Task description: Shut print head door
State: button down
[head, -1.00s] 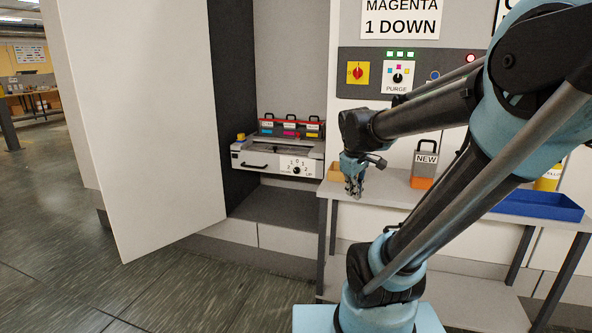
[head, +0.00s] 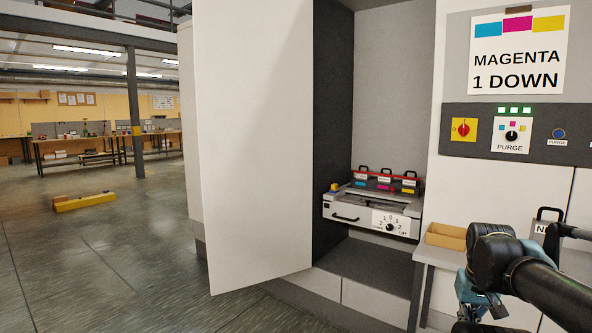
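The print head door (head: 255,150) is a tall white panel standing open at the left of the cabinet. Its free edge is swung out over the floor. Inside the open bay sits the print head unit (head: 372,212), with a scale dial on its front and several colored cartridges with black handles on top. My gripper (head: 478,322) is at the bottom right, in front of the side table and apart from the door. Its fingers are dark, small and partly cut off by the frame edge, so their opening is unclear.
A side table (head: 440,256) with a cardboard tray (head: 446,235) and a handled "NEW" container (head: 546,228) stands right of the bay. A control panel (head: 530,133) is above it.

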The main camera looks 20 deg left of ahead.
aim_at(253, 67)
jog(key=u, duration=2.7)
jog(key=i, duration=4.7)
